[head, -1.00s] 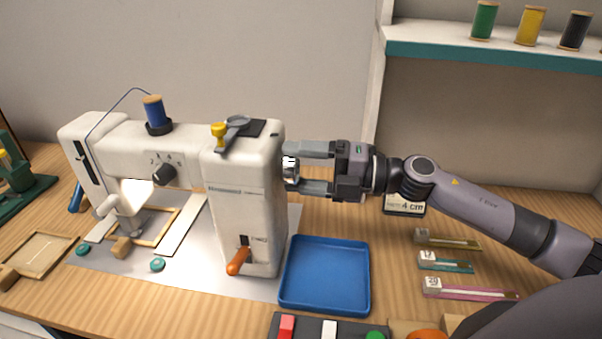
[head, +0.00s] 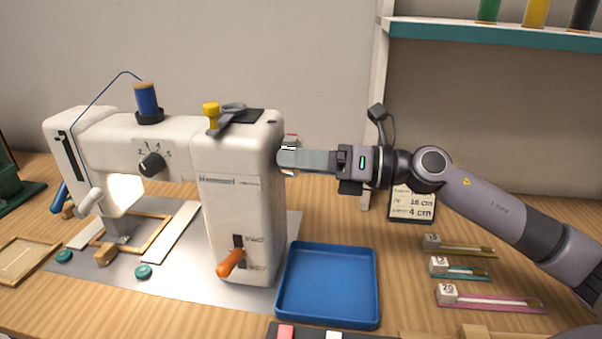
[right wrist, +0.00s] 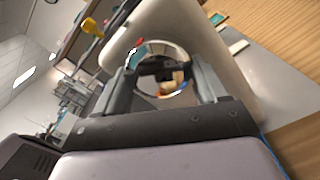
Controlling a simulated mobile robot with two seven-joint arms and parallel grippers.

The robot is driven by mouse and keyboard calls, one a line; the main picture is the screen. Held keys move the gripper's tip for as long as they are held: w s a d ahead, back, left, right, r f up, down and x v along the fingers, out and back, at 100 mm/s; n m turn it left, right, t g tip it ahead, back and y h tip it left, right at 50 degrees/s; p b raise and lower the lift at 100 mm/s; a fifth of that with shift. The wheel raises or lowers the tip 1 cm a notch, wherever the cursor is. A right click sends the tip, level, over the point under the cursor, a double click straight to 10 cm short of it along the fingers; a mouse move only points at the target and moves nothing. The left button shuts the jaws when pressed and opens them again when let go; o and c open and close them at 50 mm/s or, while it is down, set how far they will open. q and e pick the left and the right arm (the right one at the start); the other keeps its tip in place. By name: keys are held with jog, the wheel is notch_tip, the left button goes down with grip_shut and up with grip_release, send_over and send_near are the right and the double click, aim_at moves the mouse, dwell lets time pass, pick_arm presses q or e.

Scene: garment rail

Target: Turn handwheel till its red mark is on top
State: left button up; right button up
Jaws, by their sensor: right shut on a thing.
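The white sewing machine (head: 232,190) stands on the bench. Its chrome handwheel (head: 291,141) is on the right side of the housing, mostly hidden behind my fingers. A small red spot shows at the visible upper edge of the wheel. My right gripper (head: 285,159) is shut on the handwheel, reaching in from the right, with one finger in front as seen from the head. In the right wrist view, the shiny handwheel (right wrist: 160,50) sits between the two fingers (right wrist: 161,80), with red at its upper left rim. My left gripper is out of view.
A blue tray (head: 328,287) lies in front of the handwheel side. An orange-handled lever (head: 231,262) sticks out of the machine's front. A card stand (head: 412,205) and several labelled strips lie right, below my arm. A shelf (head: 490,32) with thread spools is above.

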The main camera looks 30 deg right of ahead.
jog(key=shift+f+n+b, duration=0.1)
jog(key=shift+n+b, duration=0.75)
jog(key=shift+n, duration=0.25)
jog(key=o, duration=1)
jog(key=shift+d, duration=0.15)
jog(key=b+v, duration=0.3)
jog(key=v, duration=0.4)
